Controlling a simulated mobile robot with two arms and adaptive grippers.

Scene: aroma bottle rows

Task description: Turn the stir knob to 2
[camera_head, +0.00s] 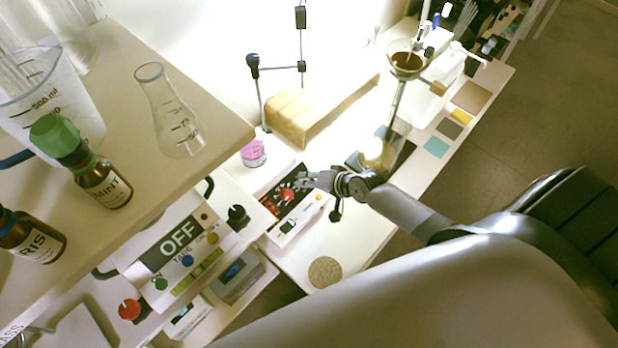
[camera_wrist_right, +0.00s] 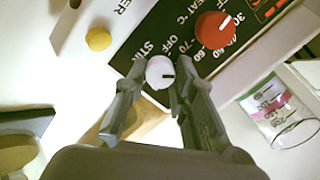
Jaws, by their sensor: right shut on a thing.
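The hotplate stirrer has a black panel (camera_wrist_right: 180,30) printed with STIR, OFF and HEAT °C. In the head view my right gripper (camera_head: 308,180) is over the device (camera_head: 291,225), and the white knob is hidden or too small to make out. My left gripper is not in view.
A red heat knob (camera_wrist_right: 213,33) sits close to the right finger, and a yellow button (camera_wrist_right: 98,39) is to the left. A beaker with pink marking (camera_wrist_right: 285,115) stands beside the device. A shelf with bottles and a flask (camera_head: 175,120) is at the left.

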